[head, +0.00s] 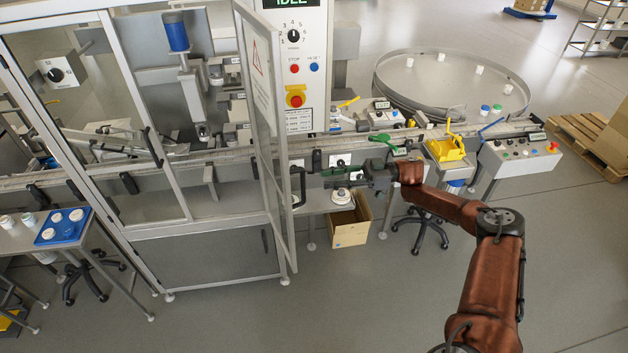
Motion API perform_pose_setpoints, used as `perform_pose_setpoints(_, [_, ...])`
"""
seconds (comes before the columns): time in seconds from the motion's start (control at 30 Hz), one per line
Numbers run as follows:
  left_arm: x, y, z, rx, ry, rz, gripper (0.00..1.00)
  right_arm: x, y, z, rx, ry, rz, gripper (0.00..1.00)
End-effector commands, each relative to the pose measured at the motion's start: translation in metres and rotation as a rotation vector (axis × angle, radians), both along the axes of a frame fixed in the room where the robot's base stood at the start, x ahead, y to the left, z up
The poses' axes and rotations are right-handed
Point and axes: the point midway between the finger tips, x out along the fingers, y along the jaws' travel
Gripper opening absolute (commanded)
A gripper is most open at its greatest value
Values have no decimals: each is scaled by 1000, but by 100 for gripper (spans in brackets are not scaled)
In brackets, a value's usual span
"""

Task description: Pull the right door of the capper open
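The capper's right door (285,228) is a narrow grey-framed glazed panel with a warning sign (259,62). It stands swung out from the cabinet, seen at a steep angle. Its dark handle (299,186) is on the right-facing side. My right gripper (328,177) is to the right of the handle, pointing left toward it, with a small gap between them in the picture. Its fingers look apart, with nothing seen between them. My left gripper is not in view.
The capper's left door (181,222) is at the left of the cabinet. The conveyor (225,158) runs behind my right gripper. A cardboard box (350,233) stands on the floor below it. A table with a blue tray (64,238) is at the left. The floor in front is clear.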

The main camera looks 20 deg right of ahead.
Motion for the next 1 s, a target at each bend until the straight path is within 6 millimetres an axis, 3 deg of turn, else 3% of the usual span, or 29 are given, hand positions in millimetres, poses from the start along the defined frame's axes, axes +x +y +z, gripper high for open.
perform_pose_setpoints(0.23, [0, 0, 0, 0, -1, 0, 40, -7, -24, 1, 0, -2, 1, 29])
perform_pose_setpoints(0.8, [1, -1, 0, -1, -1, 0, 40, -7, -25, 0, 2, -2, 1, 29])
perform_pose_setpoints(0.9, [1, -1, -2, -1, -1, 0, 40, -1, -21, -16, 2, -6, -21, 29])
perform_pose_setpoints(1.0, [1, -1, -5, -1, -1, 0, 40, 14, -15, -58, -4, -18, -92, 29])
